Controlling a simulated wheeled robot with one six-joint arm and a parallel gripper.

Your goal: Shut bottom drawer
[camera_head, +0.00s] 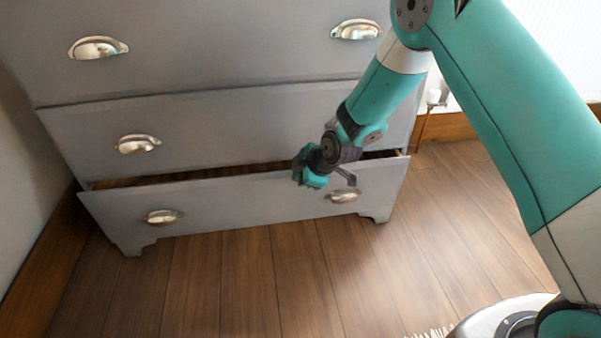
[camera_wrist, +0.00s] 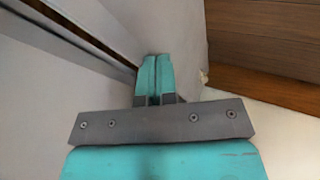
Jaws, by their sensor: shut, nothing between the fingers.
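The bottom drawer (camera_head: 245,200) of the grey dresser stands partly open, with a dark gap above its front edge. It has two metal cup handles, a left one (camera_head: 162,216) and a right one (camera_head: 343,195). My gripper (camera_head: 310,179) is shut and empty, in front of the drawer's right half, near the right handle. Whether it touches the drawer front is hard to tell. In the wrist view the shut teal fingers (camera_wrist: 154,80) point along a grey surface, with a dark gap (camera_wrist: 85,35) at upper left.
The middle drawer (camera_head: 230,128) and the drawer above (camera_head: 200,45) look shut. Wooden floor (camera_head: 270,280) lies clear in front of the dresser. A wall and wooden baseboard (camera_head: 45,265) stand at left. A socket with a plug (camera_head: 434,97) is on the wall at right.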

